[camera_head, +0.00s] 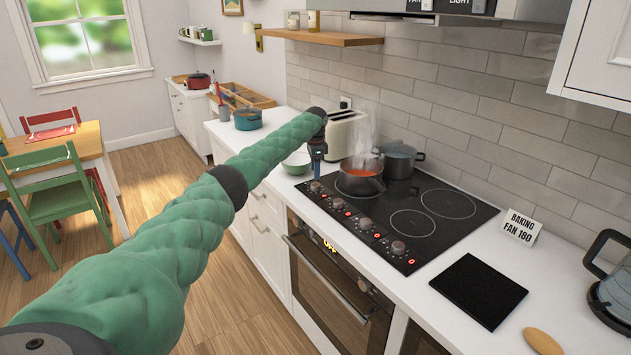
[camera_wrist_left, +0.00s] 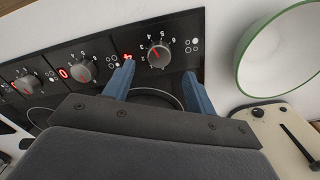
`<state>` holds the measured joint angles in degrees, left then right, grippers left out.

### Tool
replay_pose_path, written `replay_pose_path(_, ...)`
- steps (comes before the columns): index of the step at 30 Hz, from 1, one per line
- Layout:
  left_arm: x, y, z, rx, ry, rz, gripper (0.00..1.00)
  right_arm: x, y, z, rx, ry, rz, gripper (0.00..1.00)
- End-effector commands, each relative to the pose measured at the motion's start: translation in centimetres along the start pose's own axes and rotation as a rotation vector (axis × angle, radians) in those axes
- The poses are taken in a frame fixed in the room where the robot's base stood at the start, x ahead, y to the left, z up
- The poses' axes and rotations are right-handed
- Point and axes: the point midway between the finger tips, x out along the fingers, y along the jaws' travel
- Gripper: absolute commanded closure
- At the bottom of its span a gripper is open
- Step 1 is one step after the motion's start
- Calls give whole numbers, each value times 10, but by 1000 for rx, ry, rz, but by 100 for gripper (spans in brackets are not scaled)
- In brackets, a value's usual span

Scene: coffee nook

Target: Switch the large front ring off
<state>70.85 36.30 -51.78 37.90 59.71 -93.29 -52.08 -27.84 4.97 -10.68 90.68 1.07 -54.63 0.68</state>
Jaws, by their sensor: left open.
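The black cooktop (camera_head: 455,222) has a row of grey knobs with red displays along its front edge. A steaming pot of red liquid (camera_head: 362,180) stands on the front ring at its left end. My left gripper (camera_head: 317,172) is at that end, above the leftmost knob (camera_head: 315,187). In the left wrist view, my open left gripper (camera_wrist_left: 157,86) has its blue fingers on either side of this knob (camera_wrist_left: 159,56), apart from it. Its display (camera_wrist_left: 128,57) is lit with a digit I cannot read surely. The neighbouring knob (camera_wrist_left: 82,70) has a display showing 0. My right gripper is not in view.
A lidded grey pot (camera_head: 399,160) stands at the back of the cooktop. A white toaster (camera_head: 346,133) and a green-rimmed bowl (camera_head: 297,163) are close to my left gripper; the bowl also shows in the left wrist view (camera_wrist_left: 270,60). A sign (camera_head: 520,228) stands right of the cooktop.

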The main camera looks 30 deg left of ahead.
Motion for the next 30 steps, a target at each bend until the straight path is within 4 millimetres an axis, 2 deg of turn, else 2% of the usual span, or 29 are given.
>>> replay_pose_path(6, 29, 1, 0, 0, -1, 2, 44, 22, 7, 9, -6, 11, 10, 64)
replay_pose_path(12, 50, 0, 0, -2, 0, 1, 44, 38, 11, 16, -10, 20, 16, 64)
replay_pose_path(24, 58, 0, 0, -1, 1, 0, 44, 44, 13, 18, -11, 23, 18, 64)
replay_pose_path(30, 57, 0, 0, -1, 1, 0, 83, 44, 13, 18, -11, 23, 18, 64)
